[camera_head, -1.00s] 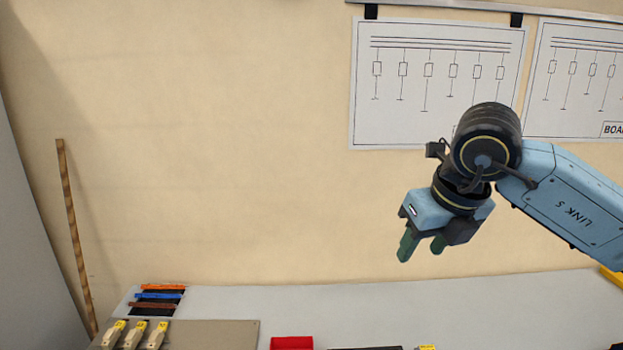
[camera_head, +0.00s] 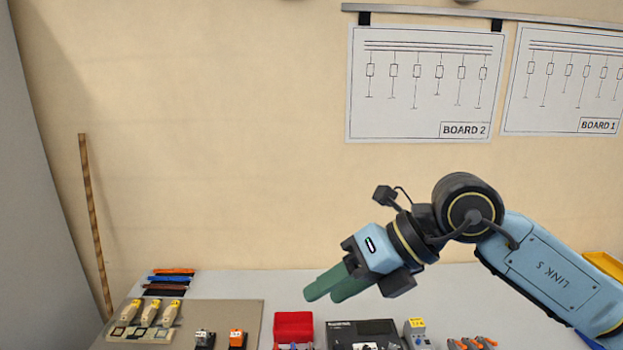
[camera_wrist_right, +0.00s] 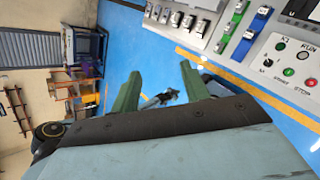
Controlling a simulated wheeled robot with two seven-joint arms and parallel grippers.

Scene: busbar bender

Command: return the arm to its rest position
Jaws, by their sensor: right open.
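My right gripper (camera_head: 336,290) comes in from the right in the head view. Its green fingers point left and slightly down, in front of the wall and above the back of the workbench (camera_head: 390,284). In the right wrist view the two green fingers of my right gripper (camera_wrist_right: 160,90) stand apart with nothing between them. The gripper is open and empty, touching nothing that I can see. My left gripper is not in view.
Below lie a red bin (camera_head: 293,326), a dark device (camera_head: 362,334), a beige board (camera_head: 230,312) with several yellow-labelled parts, and coloured strips (camera_head: 171,282). A wooden stick (camera_head: 95,225) leans on the wall. A control panel (camera_wrist_right: 291,66) shows in the wrist view.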

